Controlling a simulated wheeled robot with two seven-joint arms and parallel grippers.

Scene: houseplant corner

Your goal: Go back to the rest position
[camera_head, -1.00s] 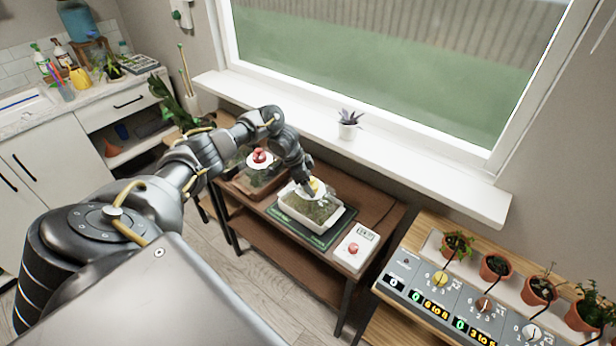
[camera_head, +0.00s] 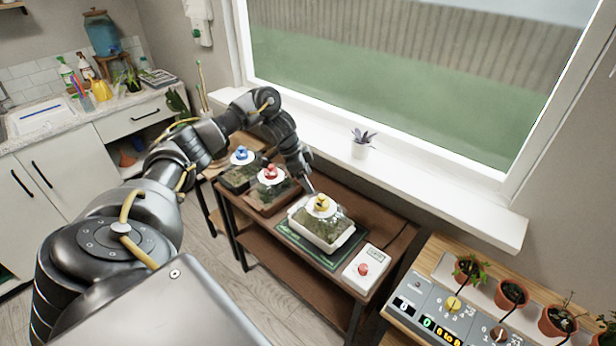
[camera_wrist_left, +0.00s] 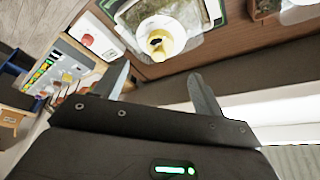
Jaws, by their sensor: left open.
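My left gripper (camera_head: 311,184) hangs just behind and to the left of the yellow-knobbed white lid (camera_head: 321,205), apart from it as far as I can tell. In the left wrist view its two fingers are spread, and the gap between them (camera_wrist_left: 160,73) is empty. The yellow-knobbed lid (camera_wrist_left: 161,38) lies beyond the fingertips there. In the head view that lid sits on a clear-covered white tray of green growth (camera_head: 325,240). My right gripper is in neither view.
Red-knobbed (camera_head: 271,175) and blue-knobbed (camera_head: 242,156) lids sit on trays to the left on the brown table. A white box with a red button (camera_head: 363,269) is at right. A potted plant (camera_head: 360,147) stands on the sill; a dial panel (camera_head: 440,308) is lower right.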

